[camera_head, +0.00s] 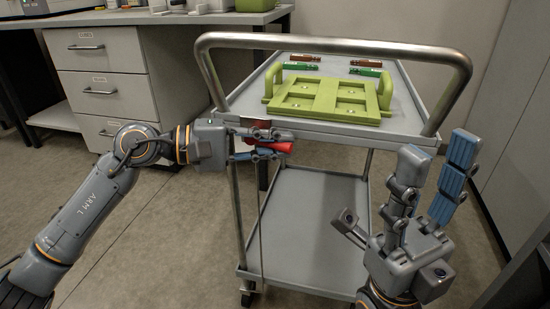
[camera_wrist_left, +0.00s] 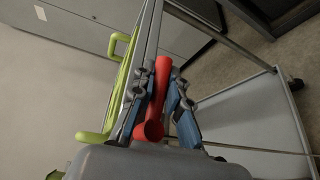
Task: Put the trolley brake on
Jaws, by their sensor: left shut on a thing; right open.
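The grey trolley (camera_head: 302,187) stands in front of me with its metal push handle towards me. A red brake lever (camera_head: 277,147) sits at the near left corner under the top tray. My left gripper (camera_head: 272,147) is shut on the red lever. In the left wrist view the red lever (camera_wrist_left: 156,100) lies between the fingers (camera_wrist_left: 160,110), and its lower part shows. My right gripper (camera_head: 437,185) is open and empty, to the right of the trolley, fingers pointing up. A caster (camera_head: 247,297) shows at the lower left; its brake state cannot be told.
A green tray-like frame with two handles (camera_head: 325,97) sits on the trolley top. Several red-brown and green bars (camera_head: 302,62) lie behind it. A drawer cabinet (camera_head: 100,75) stands at left, and a grey cabinet (camera_head: 515,130) at right.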

